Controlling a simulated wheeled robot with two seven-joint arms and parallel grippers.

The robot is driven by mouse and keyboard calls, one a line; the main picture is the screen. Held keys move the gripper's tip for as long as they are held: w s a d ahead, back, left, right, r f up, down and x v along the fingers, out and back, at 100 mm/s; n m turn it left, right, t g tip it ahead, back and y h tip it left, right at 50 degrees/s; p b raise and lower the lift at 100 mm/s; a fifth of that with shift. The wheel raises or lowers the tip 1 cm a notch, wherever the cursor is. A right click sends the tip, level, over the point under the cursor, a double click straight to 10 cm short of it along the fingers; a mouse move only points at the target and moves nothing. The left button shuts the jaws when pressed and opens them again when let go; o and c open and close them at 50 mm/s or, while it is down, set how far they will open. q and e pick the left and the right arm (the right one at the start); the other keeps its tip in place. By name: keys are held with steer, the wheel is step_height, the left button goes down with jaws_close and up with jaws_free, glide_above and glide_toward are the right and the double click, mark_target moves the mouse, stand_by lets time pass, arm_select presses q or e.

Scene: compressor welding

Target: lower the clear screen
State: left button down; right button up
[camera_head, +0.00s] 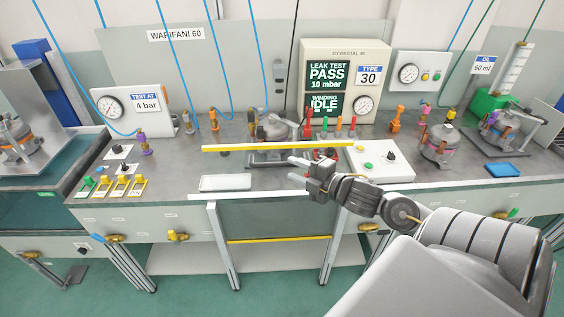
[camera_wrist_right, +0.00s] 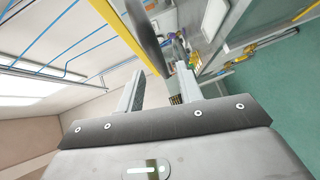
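The clear screen is hard to make out. A yellow bar (camera_head: 235,149), seemingly its upper edge, crosses in front of a grey compressor (camera_head: 274,128) on the bench. A tinted see-through panel (camera_head: 275,217) with a yellow lower edge hangs between two posts below the bench front. My right gripper (camera_head: 300,171) is just below and in front of the upper yellow bar, right of its middle. In the right wrist view, its two fingers (camera_wrist_right: 160,82) are apart and nothing is clearly held. A yellow bar (camera_wrist_right: 128,32) runs close beyond the fingertips; contact cannot be told. My left gripper is out of view.
A white tray (camera_head: 225,183) lies on the bench left of my gripper. A white button box (camera_head: 383,161) stands to its right. A leak test panel (camera_head: 345,80) and several coloured valves stand behind. More compressors (camera_head: 440,143) are at right. Blue hoses hang above.

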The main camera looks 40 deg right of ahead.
mark_target(286, 166)
steer(key=shift+w+a+f+p, duration=0.1)
steer(key=shift+w+f+p, duration=0.1)
steer(key=shift+w, duration=0.7)
steer(key=shift+w+a+f+p, duration=0.1)
steer(key=shift+w+a+p, duration=0.1)
steer(key=shift+w, duration=0.65)
steer(key=shift+w+a+f+p, duration=0.1)
steer(key=shift+w+p, duration=0.1)
steer(key=shift+w, duration=0.7)
jaws_close()
